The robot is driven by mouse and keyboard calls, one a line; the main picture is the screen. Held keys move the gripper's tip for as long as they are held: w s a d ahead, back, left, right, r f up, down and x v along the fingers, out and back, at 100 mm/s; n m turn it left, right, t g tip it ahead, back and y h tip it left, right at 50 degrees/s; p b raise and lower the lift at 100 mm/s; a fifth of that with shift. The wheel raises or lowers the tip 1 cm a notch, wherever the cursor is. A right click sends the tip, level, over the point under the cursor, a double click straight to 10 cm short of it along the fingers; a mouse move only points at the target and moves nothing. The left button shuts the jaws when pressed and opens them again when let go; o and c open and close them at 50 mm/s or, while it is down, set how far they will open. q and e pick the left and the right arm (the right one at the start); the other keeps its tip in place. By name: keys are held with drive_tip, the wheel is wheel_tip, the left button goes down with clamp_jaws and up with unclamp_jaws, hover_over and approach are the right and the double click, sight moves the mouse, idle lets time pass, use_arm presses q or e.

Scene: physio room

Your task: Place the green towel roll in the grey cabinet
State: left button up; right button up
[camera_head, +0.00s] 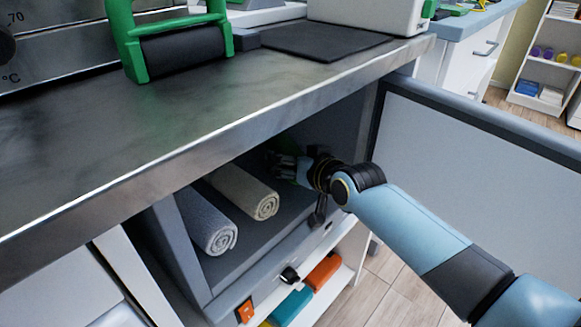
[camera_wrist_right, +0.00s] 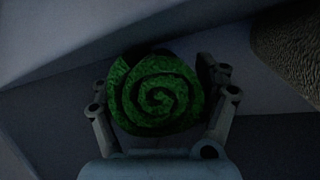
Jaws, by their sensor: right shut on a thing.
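The green towel roll (camera_wrist_right: 155,97) shows end-on in the right wrist view, its spiral between the two fingers of my right gripper (camera_wrist_right: 162,105). My right gripper (camera_head: 287,165) is shut on it and reaches inside the grey cabinet (camera_head: 245,268). In the head view only a bit of dark green shows by the fingers; the rest of the roll is hidden by the gripper and the shadow. I cannot tell if the roll touches the cabinet floor. The cabinet door (camera_head: 450,165) stands open on the right. My left gripper is not in view.
A grey-blue towel roll (camera_head: 212,228) and a beige towel roll (camera_head: 247,193) lie side by side in the cabinet, left of my gripper. The metal counter (camera_head: 130,130) overhangs the opening. Orange and teal items (camera_head: 292,305) lie on a lower shelf.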

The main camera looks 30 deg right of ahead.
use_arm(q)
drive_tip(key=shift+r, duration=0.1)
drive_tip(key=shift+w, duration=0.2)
use_arm(e)
drive_tip(key=shift+f, duration=0.1)
drive_tip(key=o, duration=1.4)
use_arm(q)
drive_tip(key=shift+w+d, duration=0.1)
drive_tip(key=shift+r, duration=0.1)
